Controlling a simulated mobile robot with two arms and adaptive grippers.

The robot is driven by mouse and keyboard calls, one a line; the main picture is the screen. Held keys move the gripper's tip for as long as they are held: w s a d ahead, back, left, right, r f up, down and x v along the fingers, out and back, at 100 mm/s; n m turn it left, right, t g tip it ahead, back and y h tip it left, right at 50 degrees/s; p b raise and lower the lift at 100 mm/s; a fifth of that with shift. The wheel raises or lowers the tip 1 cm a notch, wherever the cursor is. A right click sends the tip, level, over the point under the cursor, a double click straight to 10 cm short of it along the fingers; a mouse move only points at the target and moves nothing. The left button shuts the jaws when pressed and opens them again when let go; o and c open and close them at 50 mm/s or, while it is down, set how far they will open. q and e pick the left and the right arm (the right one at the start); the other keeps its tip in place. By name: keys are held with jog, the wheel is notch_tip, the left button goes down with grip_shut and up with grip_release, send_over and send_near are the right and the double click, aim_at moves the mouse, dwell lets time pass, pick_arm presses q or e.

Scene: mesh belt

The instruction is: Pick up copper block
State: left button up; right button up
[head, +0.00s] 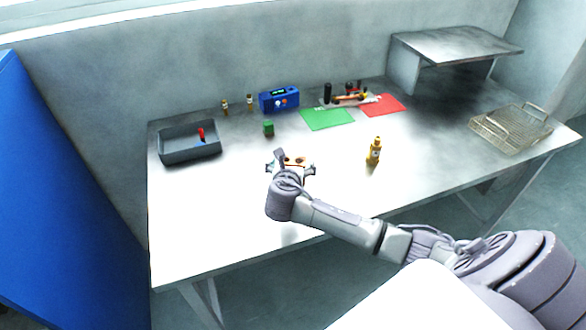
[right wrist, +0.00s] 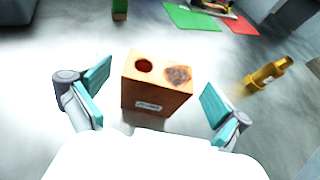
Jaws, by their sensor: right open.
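The copper block (right wrist: 156,88) is an orange-brown block with a dark round hole and a dark patch on top, and a small label on its front face. In the right wrist view it sits on the white table between the two teal fingers of my right gripper (right wrist: 157,104), with a gap on each side. In the head view my right gripper (head: 291,168) reaches over the table, and the wrist partly hides the block (head: 294,160). The right gripper is open and empty. My left gripper does not show.
A grey tray (head: 190,154) is at left, a wire basket (head: 511,130) at right.

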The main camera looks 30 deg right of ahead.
aim_at(294, 159)
jog(key=x, duration=0.2)
jog(key=shift+w+d+f, duration=0.2)
jog(key=c, duration=1.3)
jog(key=shift+r, duration=0.1)
jog(key=shift+r, duration=0.1)
